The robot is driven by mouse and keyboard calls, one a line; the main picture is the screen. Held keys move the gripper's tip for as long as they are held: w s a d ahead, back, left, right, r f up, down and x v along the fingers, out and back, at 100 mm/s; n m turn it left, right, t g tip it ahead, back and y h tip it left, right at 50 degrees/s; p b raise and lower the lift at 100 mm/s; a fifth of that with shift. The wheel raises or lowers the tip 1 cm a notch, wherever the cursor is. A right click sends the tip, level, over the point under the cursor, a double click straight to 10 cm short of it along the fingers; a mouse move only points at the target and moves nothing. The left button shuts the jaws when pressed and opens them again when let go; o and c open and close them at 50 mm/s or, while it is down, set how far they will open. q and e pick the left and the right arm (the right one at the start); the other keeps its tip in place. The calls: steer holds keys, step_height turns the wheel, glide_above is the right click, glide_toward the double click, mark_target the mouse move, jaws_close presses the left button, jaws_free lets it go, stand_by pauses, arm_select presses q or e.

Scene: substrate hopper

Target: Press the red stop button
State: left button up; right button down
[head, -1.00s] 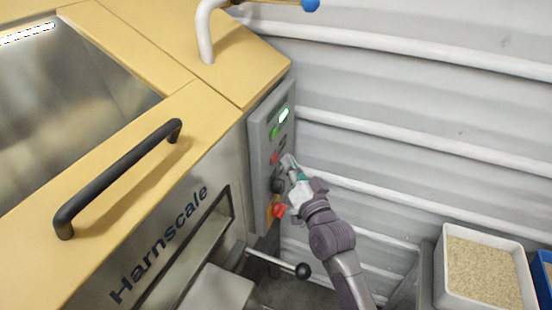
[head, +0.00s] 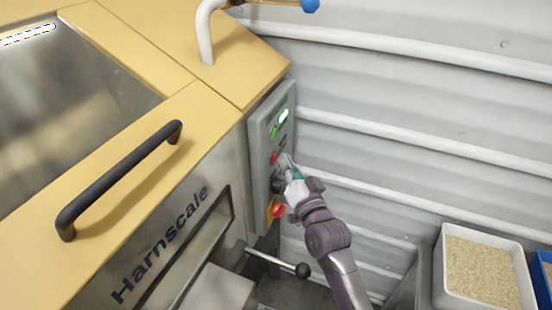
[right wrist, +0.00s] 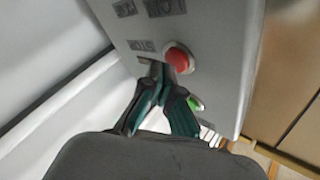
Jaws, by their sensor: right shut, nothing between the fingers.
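The red stop button (head: 274,158) is a small round button on the grey control panel (head: 257,150) at the side of the hopper, below a green button (head: 274,132). In the right wrist view the red button (right wrist: 179,58) stands out from the panel, beside the fingertips. My right gripper (head: 284,160) is shut and empty, with its tips close to the panel just right of the red button. The wrist view shows its teal and dark fingers (right wrist: 158,70) together; I cannot tell whether they touch the button. My left gripper is out of view.
Below on the panel are a dark knob (head: 277,186) and a larger red knob on yellow (head: 279,210). A lever with a black ball (head: 302,270) sticks out below. The corrugated wall (head: 420,95) stands close behind; a white bin of grain (head: 440,275) is at right.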

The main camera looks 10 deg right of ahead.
steer(key=shift+w+a, duration=0.25)
steer(key=shift+a, duration=0.1)
stand_by(0.5)
steer(key=shift+d, duration=0.1)
steer(key=shift+s+d+p, duration=0.4)
steer(key=shift+s+d, duration=0.1)
steer(key=shift+d, duration=0.1)
steer(key=shift+d, duration=0.1)
steer(key=shift+s+d+p, duration=0.3)
steer(key=shift+s+d, duration=0.4)
steer(key=shift+d, duration=0.3)
steer(key=shift+s+d+p, duration=0.3)
steer(key=shift+s+d, duration=0.4)
steer(key=shift+d, duration=0.3)
